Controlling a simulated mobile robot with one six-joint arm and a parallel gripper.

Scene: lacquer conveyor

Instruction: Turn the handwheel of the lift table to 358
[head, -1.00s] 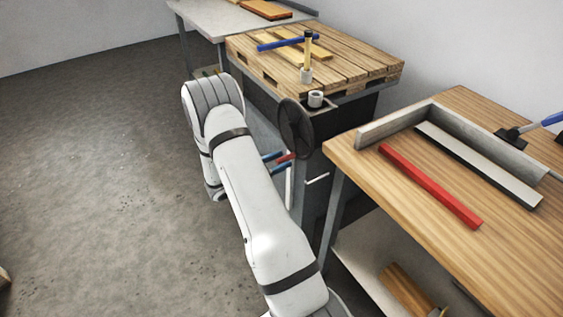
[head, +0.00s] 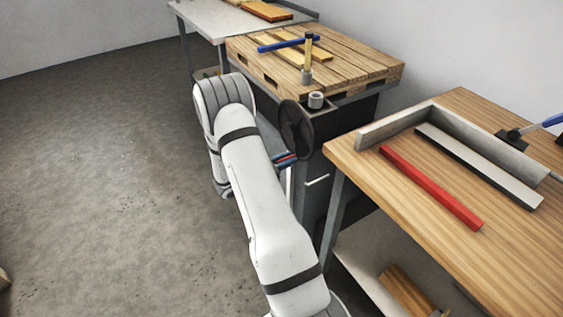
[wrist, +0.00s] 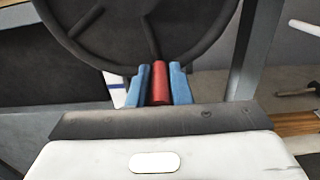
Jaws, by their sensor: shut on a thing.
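The black spoked handwheel (head: 297,129) is on the near side of the lift table, below its slatted wooden top (head: 350,66). In the wrist view the dark handwheel (wrist: 88,46) fills the top of the picture, with its rim and some spokes showing. My gripper (wrist: 160,84) has blue fingers and is shut on the red handle (wrist: 159,82) at the lower rim of the wheel. In the head view my gripper (head: 286,160) shows at the wheel's lower left. No scale or number can be read in these frames.
A wooden workbench (head: 450,135) with a red bar (head: 430,187) and grey metal bars stands close on the right. A small grey cup (head: 315,100) is by the wheel. A pale table (head: 210,22) stands behind.

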